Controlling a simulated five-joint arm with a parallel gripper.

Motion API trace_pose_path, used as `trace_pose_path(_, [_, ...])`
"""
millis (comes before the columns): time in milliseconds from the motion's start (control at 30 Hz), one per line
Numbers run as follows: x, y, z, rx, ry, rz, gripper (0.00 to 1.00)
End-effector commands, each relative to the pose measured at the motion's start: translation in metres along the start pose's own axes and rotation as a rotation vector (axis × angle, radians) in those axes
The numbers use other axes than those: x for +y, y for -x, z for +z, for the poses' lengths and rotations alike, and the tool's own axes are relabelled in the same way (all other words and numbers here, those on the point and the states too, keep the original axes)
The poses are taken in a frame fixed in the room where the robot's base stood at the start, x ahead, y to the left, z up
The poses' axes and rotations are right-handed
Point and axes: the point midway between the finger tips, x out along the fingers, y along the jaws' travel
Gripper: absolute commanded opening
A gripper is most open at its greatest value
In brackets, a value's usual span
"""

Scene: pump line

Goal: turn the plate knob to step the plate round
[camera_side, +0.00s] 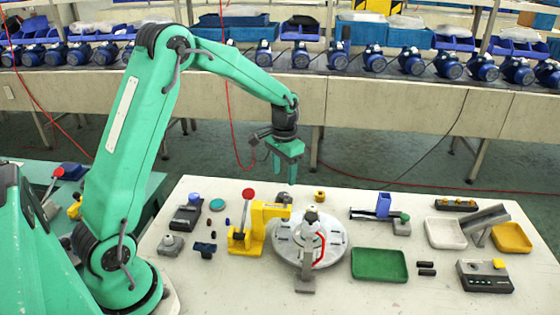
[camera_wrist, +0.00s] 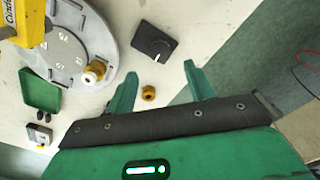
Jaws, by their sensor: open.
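The round grey plate (camera_side: 282,238) lies on the white table in the side view, with a red curved mark on it and an upright post (camera_side: 310,222). In the wrist view the plate (camera_wrist: 62,45) shows at upper left with marks on its face. A white and brass knob (camera_wrist: 95,72) stands near its rim there.
A yellow clamp (camera_side: 243,240) with a red-tipped lever stands close left of the plate. A green tray (camera_side: 380,263) lies to its right. A brass ring (camera_side: 320,196) lies behind the plate, and a dark square piece (camera_wrist: 153,42) lies near the fingers in the wrist view.

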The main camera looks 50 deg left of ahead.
Motion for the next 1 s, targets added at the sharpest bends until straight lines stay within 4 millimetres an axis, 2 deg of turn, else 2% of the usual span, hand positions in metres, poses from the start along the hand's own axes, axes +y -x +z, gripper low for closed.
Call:
trace_pose_path(600, [0.000,-0.065,0.001,-0.002,0.000,0.000,0.53])
trace_pose_path(800, [0.000,-0.073,0.000,0.000,0.000,0.000,0.53])
trace_pose_path(1000, [0.000,-0.074,0.000,0.000,0.000,0.000,0.53])
